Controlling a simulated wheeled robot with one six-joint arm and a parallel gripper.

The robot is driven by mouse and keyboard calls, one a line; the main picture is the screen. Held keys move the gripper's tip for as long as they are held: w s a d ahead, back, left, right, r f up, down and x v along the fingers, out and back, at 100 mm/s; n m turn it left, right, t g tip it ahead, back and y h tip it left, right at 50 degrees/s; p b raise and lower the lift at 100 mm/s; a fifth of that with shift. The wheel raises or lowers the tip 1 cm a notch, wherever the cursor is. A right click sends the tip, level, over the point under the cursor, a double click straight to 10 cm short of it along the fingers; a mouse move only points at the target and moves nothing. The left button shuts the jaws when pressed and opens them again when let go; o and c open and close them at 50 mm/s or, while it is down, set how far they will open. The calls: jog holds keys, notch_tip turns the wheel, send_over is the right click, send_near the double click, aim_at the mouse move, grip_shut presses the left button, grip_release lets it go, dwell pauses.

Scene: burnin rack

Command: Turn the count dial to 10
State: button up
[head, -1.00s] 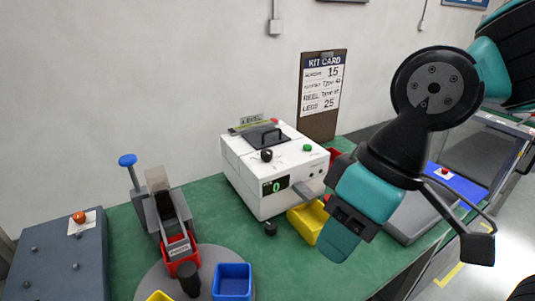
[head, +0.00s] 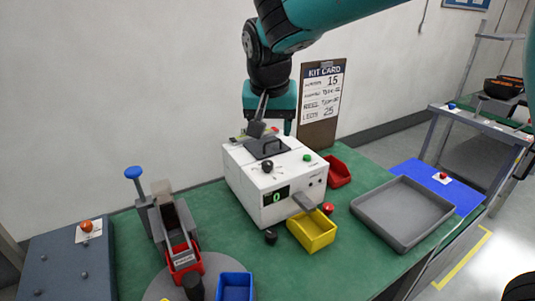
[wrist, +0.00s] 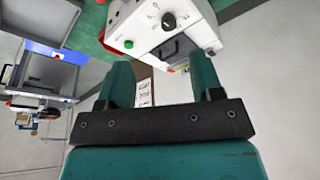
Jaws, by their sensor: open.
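The white counting machine (head: 268,190) stands on the green bench; its front display (head: 276,195) reads 0. A black knob (head: 267,166) on its top, which looks like the count dial, also shows in the wrist view (wrist: 168,20) with a light pointer mark. I cannot read a scale around it. My gripper (head: 276,126) is above the back of the machine, behind the knob, in the head view. In the wrist view my gripper (wrist: 160,82) is open, with nothing between its fingers, and the knob lies beyond the fingertips, apart from them.
A black handle (head: 266,146) and a green button (head: 307,158) are near the knob. The kit card board (head: 320,100) stands close behind.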

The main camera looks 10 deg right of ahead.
jog(key=w+a+m+h, duration=0.1)
jog(key=w+m, duration=0.1)
jog(key=w, duration=0.2)
jog(key=p, duration=0.5)
send_near(267, 163)
jog(key=shift+m, duration=0.3)
jog(key=x, duration=0.9)
jog(key=shift+d, duration=0.1)
jog(key=shift+c, duration=0.4)
jog(key=c, duration=0.8)
jog(key=shift+t, duration=0.3)
